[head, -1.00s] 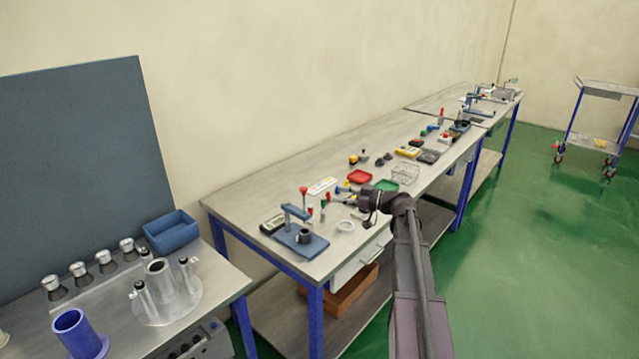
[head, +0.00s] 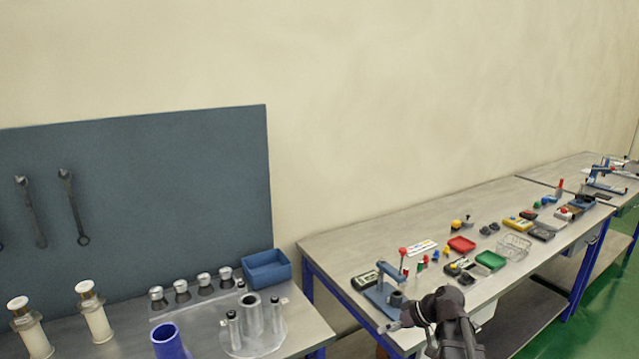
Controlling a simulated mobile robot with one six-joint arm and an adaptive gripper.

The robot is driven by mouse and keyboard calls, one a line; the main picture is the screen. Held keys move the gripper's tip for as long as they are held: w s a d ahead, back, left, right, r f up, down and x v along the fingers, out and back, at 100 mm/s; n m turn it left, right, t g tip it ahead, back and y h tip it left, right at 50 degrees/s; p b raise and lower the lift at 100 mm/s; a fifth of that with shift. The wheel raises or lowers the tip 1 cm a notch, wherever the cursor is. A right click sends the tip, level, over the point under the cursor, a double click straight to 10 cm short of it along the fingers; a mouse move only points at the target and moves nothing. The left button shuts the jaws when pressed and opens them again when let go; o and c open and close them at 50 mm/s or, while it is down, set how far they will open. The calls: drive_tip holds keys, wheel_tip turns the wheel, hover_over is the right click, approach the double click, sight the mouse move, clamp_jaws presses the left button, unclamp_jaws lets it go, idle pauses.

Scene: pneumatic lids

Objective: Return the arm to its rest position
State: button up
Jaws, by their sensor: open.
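My arm (head: 450,325) reaches up from the bottom edge of the head view, right of the middle, in front of the right workbench. Its dark wrist is bent to the left. My gripper (head: 394,327) is at the wrist's left side, small in the picture, near the bench's front corner. It is open, and I see nothing held in it. The wrist hides part of the bench edge and whatever lies behind it.
A blue press (head: 385,290) stands close to my gripper on the right workbench (head: 335,250). Red (head: 461,244) and green (head: 490,260) trays and a wire basket (head: 514,246) lie farther along.

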drive_tip(key=s+f+m+g+h, duration=0.1)
drive_tip(key=s+f+m+h, duration=0.1)
drive_tip(key=s, duration=0.5)
drive_tip(key=s+a+f+m+g+h, duration=0.1)
drive_tip(key=s+f+m+g+h, duration=0.1)
drive_tip(key=s+h, duration=0.4)
drive_tip(key=shift+s+a+f+m, duration=0.35)
drive_tip(key=shift+f+m, duration=0.35)
drive_tip(key=shift+m, duration=0.2)
